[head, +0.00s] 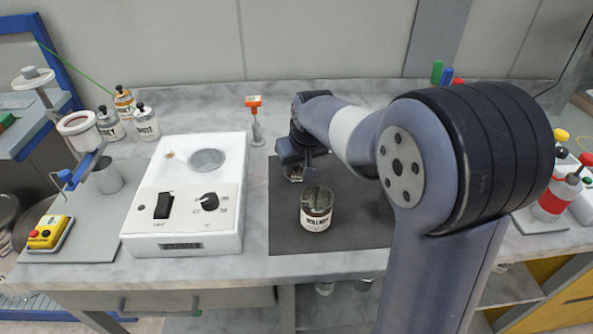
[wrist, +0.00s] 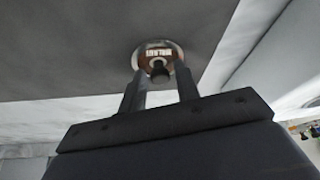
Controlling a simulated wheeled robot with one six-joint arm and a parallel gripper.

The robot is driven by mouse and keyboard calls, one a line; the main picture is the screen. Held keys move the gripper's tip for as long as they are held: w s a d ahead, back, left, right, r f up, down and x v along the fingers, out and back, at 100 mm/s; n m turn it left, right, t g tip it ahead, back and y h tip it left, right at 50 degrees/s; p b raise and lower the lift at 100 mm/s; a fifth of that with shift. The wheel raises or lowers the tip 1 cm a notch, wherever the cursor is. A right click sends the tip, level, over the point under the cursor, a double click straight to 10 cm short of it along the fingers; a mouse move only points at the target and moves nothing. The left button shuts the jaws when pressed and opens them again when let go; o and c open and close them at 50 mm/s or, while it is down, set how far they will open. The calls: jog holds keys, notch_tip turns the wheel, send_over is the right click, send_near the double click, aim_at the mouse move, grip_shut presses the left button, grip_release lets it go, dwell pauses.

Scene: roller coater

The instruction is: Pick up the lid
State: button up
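The lid (wrist: 158,50) is a round, pale metal disc with a small label and a dark knob, lying on the dark mat in the wrist view. In the head view only a small part of the lid (head: 294,177) shows below my gripper (head: 295,160). In the wrist view my gripper (wrist: 160,78) has its two fingers apart, one on each side of the knob, with gaps visible. A labelled jar (head: 316,219) stands upright on the mat, nearer the camera than my gripper.
The dark mat (head: 285,238) covers the middle of the marble bench. A white box with a switch and dial (head: 181,228) stands left of it. An orange-topped tool (head: 255,118) stands behind. Bottles (head: 146,124) are at the back left.

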grip_shut()
